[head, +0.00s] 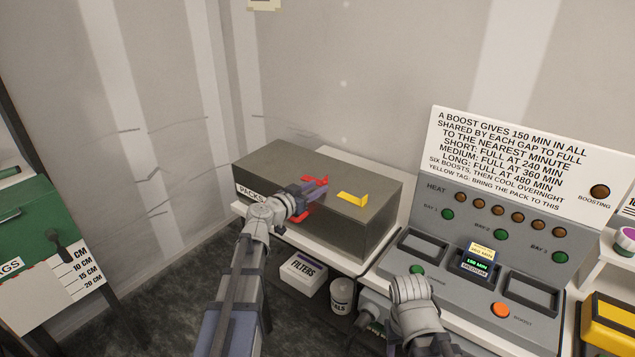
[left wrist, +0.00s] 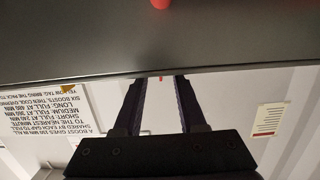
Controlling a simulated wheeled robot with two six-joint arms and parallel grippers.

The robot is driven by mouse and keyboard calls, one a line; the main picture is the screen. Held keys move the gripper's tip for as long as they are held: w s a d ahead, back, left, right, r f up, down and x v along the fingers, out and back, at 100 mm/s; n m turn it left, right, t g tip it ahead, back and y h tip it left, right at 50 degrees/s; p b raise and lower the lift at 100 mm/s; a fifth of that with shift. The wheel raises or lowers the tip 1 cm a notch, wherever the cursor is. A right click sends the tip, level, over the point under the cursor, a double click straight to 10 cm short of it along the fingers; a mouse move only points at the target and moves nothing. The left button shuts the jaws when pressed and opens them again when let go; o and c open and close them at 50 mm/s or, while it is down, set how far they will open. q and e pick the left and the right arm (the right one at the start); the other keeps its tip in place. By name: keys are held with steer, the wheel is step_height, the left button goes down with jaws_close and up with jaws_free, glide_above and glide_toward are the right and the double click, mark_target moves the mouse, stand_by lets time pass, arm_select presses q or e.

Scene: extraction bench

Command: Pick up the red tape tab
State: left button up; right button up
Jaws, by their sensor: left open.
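The red tape tab (head: 316,181) is on the dark grey box labelled PACKS (head: 275,165). My left gripper covers its middle, so red shows on both sides of the fingers. My left gripper (head: 318,196) is open at the box's top and front edge, with its fingers pointing right. In the left wrist view, the two dark fingers of the gripper (left wrist: 159,80) are apart, with a thin bit of red between their tips. Whether they touch the tab I cannot tell. My right arm shows at the bottom, but its gripper does not.
A yellow tab (head: 353,199) lies right of the red one on the box. A grey control panel (head: 430,222) with bays and buttons stands at right. A FILTERS box (head: 304,272) and a small white jar (head: 341,294) are below. A green cabinet (head: 38,225) is at left.

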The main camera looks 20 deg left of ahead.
mark_target(325, 181)
arm_select(q)
steer(key=shift+r+x, duration=0.15)
steer(key=shift+x, duration=1.15)
steer(key=shift+r+x, duration=0.15)
steer(key=shift+x, duration=1.15)
steer(key=shift+a, duration=0.1)
jaws_close()
